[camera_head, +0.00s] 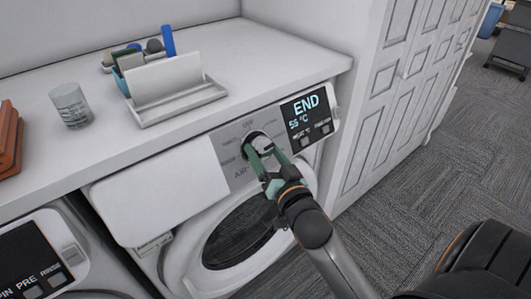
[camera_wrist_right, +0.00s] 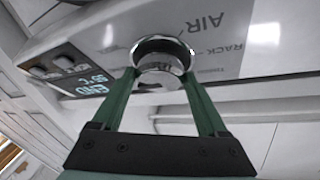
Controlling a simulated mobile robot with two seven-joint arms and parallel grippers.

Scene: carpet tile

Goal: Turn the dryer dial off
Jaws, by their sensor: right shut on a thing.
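The dryer dial (camera_head: 257,138) is a round metallic knob on the grey panel of the white dryer. It also shows in the right wrist view (camera_wrist_right: 161,47), with a bright chrome rim. My right gripper (camera_head: 262,157) has its two green fingers around the dial, one on either side, and is shut on it. In the right wrist view the fingertips (camera_wrist_right: 160,80) reach the dial's sides, and part of the dial is hidden between them. The dryer display (camera_head: 306,113) reads END and 55 °C. My left gripper is not in view.
A white counter (camera_head: 250,60) runs above the dryer, holding a white holder (camera_head: 170,88), a glass (camera_head: 72,105) and brown items (camera_head: 8,140). A second machine (camera_head: 30,260) stands at the lower left. A panelled white door (camera_head: 400,90) is at right, beside open carpet.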

